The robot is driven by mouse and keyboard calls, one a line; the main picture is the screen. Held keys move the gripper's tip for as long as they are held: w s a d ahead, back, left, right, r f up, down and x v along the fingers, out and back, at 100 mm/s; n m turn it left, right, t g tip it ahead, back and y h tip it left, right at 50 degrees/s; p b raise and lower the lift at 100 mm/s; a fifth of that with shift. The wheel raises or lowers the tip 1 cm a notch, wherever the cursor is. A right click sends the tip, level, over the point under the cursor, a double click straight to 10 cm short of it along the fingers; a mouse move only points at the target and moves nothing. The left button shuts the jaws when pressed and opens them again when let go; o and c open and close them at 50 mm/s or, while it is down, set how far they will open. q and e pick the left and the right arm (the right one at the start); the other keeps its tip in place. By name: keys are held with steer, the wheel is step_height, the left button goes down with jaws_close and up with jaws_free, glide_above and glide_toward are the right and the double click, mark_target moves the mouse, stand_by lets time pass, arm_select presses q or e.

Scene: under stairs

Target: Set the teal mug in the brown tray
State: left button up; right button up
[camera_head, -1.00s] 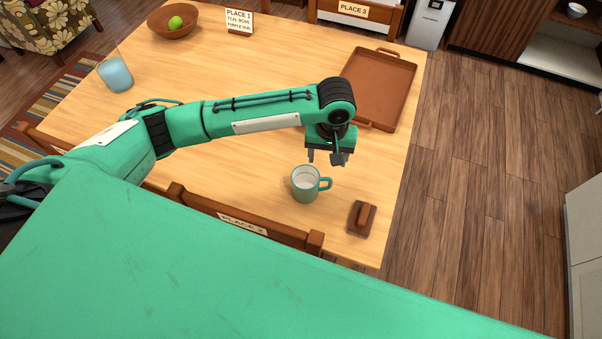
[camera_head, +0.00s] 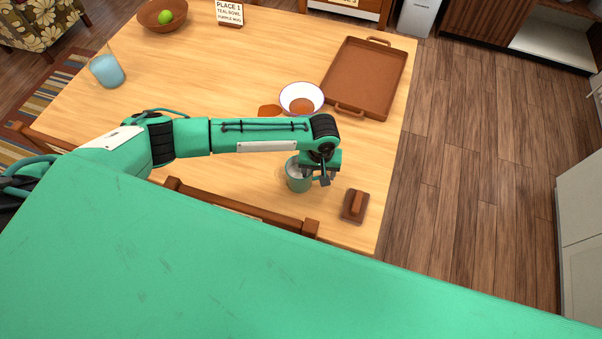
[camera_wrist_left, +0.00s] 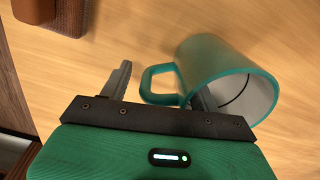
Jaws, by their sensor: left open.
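My left gripper (camera_head: 325,178) is at the mug's handle side. In the left wrist view my left gripper (camera_wrist_left: 158,88) is open, with the handle between its fingers; one finger lies close to the mug's rim. I cannot tell whether either finger touches the mug. The brown tray (camera_head: 366,76) lies empty at the table's back right. My right gripper is not in view.
A white bowl (camera_head: 290,92) with something brown in it stands left of the tray. A brown block with a handle (camera_head: 354,207) lies right of the mug. A chair back (camera_head: 240,205) borders the near edge.

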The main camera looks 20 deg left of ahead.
arm_select(q)
steer(key=c, duration=1.3)
